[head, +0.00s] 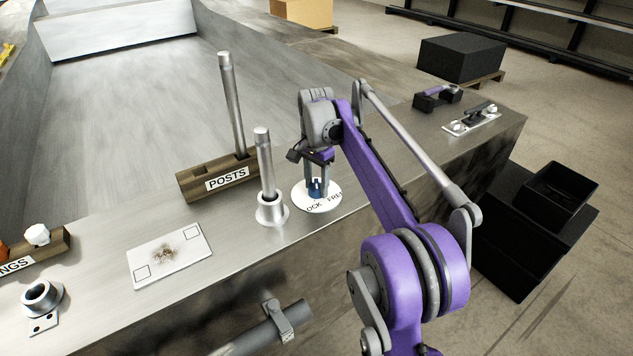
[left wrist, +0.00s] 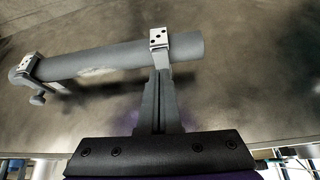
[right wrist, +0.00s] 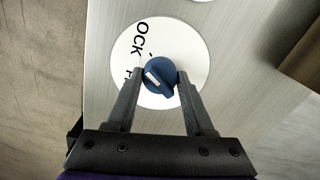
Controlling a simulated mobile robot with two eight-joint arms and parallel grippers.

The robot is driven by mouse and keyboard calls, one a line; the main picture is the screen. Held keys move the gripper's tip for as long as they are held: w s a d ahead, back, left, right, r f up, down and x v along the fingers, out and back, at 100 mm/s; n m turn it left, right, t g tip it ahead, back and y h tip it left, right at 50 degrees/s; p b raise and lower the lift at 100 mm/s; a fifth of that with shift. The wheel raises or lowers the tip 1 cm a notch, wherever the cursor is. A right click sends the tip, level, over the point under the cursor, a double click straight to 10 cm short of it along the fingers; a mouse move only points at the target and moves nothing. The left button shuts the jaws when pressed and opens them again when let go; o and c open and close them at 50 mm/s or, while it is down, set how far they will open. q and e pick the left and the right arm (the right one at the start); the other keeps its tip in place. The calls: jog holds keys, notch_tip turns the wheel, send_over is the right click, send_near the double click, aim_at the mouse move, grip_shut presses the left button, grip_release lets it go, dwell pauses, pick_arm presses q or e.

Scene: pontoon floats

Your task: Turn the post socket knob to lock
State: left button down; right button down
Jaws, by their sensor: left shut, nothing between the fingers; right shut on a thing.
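The blue knob (head: 317,189) sits on a white round dial (head: 331,203) marked LOCK and FREE on the bench. My right gripper (head: 318,176) comes down from above and is shut on the knob. In the right wrist view the knob (right wrist: 160,78) is between its two fingertips (right wrist: 158,76). The knob's white line lies diagonally, its upper end toward the gap between the two words. A grey post (head: 264,155) stands upright in the round socket (head: 271,212) left of the dial. My left gripper (left wrist: 160,75) is shut and empty, seen only in its wrist view.
A grey pipe (left wrist: 110,60) with a clamp (left wrist: 159,38) is just beyond my left fingers. A wooden POSTS block (head: 195,186) holds another post (head: 232,105). A white plate (head: 170,255) and a loose ring fitting (head: 42,300) lie left. A latch plate (head: 472,122) is at right.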

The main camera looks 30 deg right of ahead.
aim_at(317, 183)
pick_arm(q)
jog(key=shift+w+r, duration=0.15)
jog(key=shift+r, duration=0.15)
pick_arm(e)
jog(key=shift+m, duration=1.6)
jog(key=shift+c, duration=1.4)
grip_release()
pick_arm(q)
jog(key=shift+w+r+p, duration=0.35)
jog(key=shift+r+p, duration=0.1)
jog(key=shift+r, duration=0.15)
jog(key=shift+w+r+p, duration=0.3)
jog(key=shift+r+p, duration=0.15)
jog(key=shift+r, duration=0.1)
pick_arm(e)
notch_tip(317, 183, up, 11)
jog(key=shift+f, duration=0.1)
